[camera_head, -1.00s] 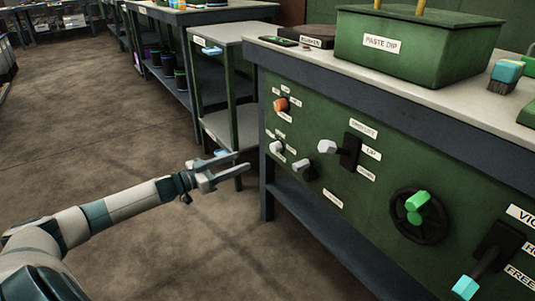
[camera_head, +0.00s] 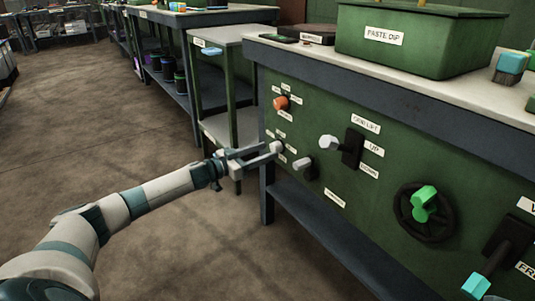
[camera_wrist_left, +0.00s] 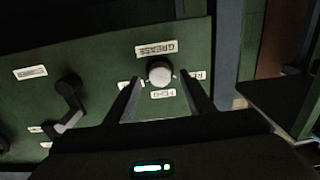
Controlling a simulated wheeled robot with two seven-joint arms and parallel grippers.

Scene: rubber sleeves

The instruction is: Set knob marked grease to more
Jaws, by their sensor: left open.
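The grease knob (camera_wrist_left: 160,72) is a round pale knob on the green panel, directly by the label GREASE (camera_wrist_left: 156,48), which appears turned over in the left wrist view. Smaller labels sit around it; I cannot read them all or tell the knob's exact setting. It also shows in the head view (camera_head: 277,147), at the panel's left part. My left gripper (camera_head: 267,154) is open, its fingertips close to the knob. In the left wrist view the two fingers stand either side of it, with gaps; I see no contact. My right gripper is out of view.
An orange knob (camera_head: 281,103) sits above. A grey-handled switch (camera_head: 303,164), a white-tipped lever (camera_head: 328,142) and a green-handled wheel (camera_head: 423,204) lie to the right. A green shelf stand (camera_head: 228,80) is behind; open floor lies left.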

